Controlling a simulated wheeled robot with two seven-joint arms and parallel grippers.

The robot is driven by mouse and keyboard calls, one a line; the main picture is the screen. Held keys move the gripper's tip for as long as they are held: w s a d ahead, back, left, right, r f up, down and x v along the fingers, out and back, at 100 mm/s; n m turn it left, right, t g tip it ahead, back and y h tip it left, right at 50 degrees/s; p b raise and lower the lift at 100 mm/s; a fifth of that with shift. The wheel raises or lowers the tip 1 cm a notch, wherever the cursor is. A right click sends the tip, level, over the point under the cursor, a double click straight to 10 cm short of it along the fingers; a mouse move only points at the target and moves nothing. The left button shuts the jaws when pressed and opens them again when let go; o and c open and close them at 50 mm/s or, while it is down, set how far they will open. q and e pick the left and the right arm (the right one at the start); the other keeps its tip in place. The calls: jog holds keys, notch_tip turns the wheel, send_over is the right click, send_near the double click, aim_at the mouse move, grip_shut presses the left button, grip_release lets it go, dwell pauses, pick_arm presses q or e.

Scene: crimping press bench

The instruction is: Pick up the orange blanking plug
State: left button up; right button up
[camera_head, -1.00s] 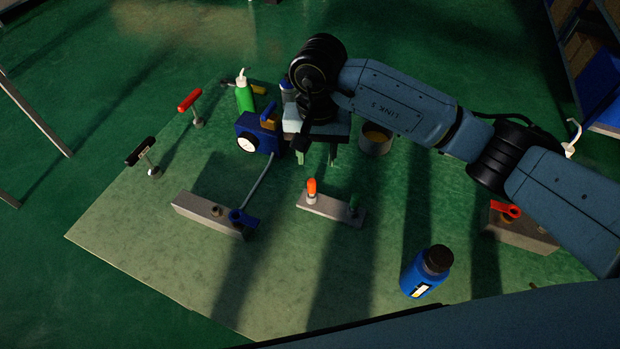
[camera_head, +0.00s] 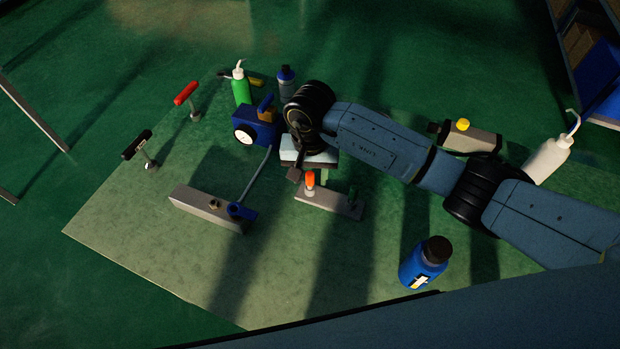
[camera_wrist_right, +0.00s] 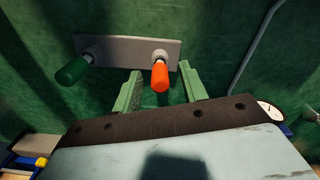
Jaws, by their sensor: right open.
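The orange blanking plug (camera_head: 310,179) stands upright in a small grey bar on the mat; it also shows in the right wrist view (camera_wrist_right: 160,76). A green plug (camera_head: 352,194) stands at the other end of the same grey bar (camera_head: 330,202), and in the wrist view it is at the left (camera_wrist_right: 72,70). My right gripper (camera_head: 311,175) is open, with its green fingers to either side of the orange plug in the wrist view (camera_wrist_right: 160,90). No grip on the plug shows. My left gripper is not in view.
A grey block with a blue clamp (camera_head: 240,211) lies left of the bar. A blue gauge unit (camera_head: 256,128) stands behind. A blue bottle (camera_head: 424,264) is at the front right, a white bottle (camera_head: 547,160) at the far right. The mat's front left is clear.

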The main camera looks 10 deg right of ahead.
aim_at(310, 172)
grip_shut()
notch_tip(310, 172, up, 10)
dwell(0.6)
